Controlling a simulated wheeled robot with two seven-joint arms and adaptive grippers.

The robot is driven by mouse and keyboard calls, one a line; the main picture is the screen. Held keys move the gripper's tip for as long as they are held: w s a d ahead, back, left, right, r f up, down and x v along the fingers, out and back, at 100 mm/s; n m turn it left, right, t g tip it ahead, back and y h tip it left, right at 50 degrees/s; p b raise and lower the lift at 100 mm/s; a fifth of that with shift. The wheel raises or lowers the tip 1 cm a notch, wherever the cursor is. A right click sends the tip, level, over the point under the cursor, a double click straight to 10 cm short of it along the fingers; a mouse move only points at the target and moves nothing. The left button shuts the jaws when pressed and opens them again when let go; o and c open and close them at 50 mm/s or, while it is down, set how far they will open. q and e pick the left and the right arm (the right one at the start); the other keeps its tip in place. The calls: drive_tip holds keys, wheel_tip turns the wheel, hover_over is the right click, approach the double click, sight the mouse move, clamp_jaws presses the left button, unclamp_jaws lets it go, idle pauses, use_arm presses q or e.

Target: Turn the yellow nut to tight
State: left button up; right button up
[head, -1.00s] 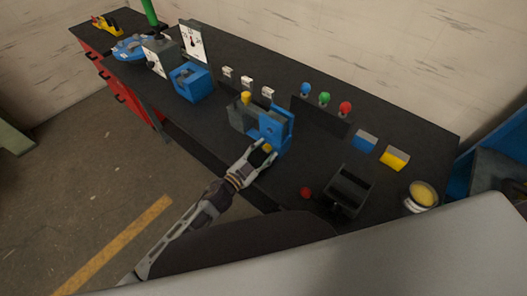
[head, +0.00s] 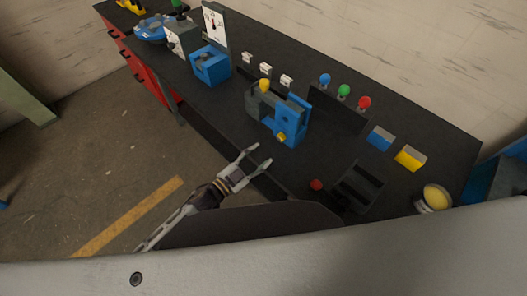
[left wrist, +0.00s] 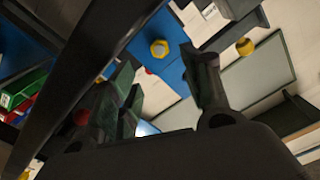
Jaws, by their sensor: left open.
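The yellow nut (head: 281,137) sits on the front face of the blue upright part (head: 292,118) of the chain drive, near its lower end. In the left wrist view the nut (left wrist: 159,49) shows as a yellow hexagon on a blue plate. My left gripper (head: 258,158) is open and empty, in front of the bench edge and apart from the nut. In the left wrist view its fingers (left wrist: 162,85) stand spread below the nut in the picture. How tight the nut is cannot be told. My right gripper is not in view.
A yellow knob (head: 265,86) tops the grey block left of the blue part. A red ball (head: 316,185) and a black open box (head: 357,187) are right of my gripper on the black bench. Blue, green and red knobs (head: 344,91) stand behind. Floor space lies left.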

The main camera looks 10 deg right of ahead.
use_arm(q)
drive_tip(key=shift+v, duration=1.2)
drive_tip(key=shift+n, duration=0.4)
